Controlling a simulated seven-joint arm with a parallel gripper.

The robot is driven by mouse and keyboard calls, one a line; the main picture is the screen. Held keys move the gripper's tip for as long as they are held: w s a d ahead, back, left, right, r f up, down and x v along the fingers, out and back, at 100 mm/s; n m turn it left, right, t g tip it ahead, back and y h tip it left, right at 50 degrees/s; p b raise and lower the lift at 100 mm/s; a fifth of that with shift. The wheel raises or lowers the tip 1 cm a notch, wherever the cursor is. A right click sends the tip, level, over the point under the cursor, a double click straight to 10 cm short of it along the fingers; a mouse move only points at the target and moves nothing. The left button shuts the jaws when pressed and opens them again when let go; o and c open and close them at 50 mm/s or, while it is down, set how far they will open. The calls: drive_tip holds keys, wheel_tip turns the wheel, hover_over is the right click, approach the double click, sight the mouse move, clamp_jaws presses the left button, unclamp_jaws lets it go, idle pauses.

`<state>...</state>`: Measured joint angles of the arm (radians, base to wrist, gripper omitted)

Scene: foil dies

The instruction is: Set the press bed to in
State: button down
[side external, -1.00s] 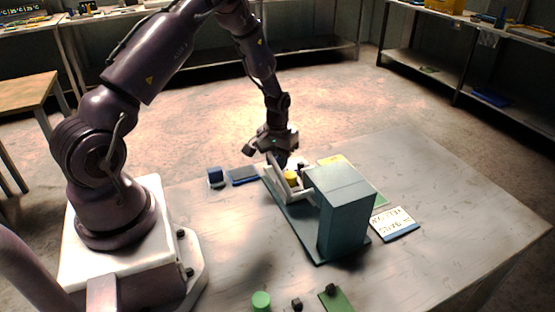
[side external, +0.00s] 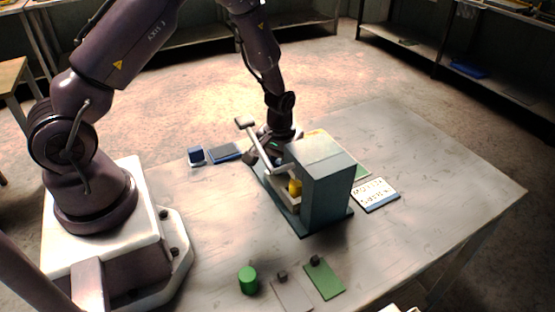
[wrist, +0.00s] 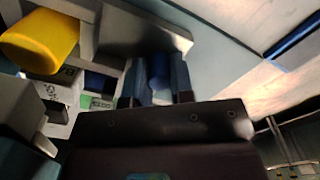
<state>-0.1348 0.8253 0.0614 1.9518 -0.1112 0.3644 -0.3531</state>
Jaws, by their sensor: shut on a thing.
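The teal press housing (side external: 328,182) stands on a teal base plate on the table. Its pale bed (side external: 284,196) carries a yellow cylinder (side external: 295,188), which is close against the housing's open side. The yellow piece also shows at upper left in the wrist view (wrist: 42,38), beside a grey wall (wrist: 150,28). A grey bar with a T-shaped end (side external: 245,122) slants up beside the press. My gripper (side external: 276,158) is low behind the bar; in the wrist view its fingers (wrist: 160,82) are shut on a blue knob (wrist: 159,68). The bed's inner end is hidden by the housing.
A blue block (side external: 196,155) and dark blue pad (side external: 226,151) lie left of the press, a lettered card (side external: 375,195) right. In front are a green cylinder (side external: 248,281), a grey plate (side external: 292,295) and a green plate (side external: 325,282). The right tabletop is clear.

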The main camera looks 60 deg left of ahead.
drive_tip(key=c, duration=1.3)
unclamp_jaws()
drive_tip(key=shift+d, duration=0.4)
drive_tip(key=shift+o, duration=0.2)
drive_tip(key=shift+a, duration=0.1)
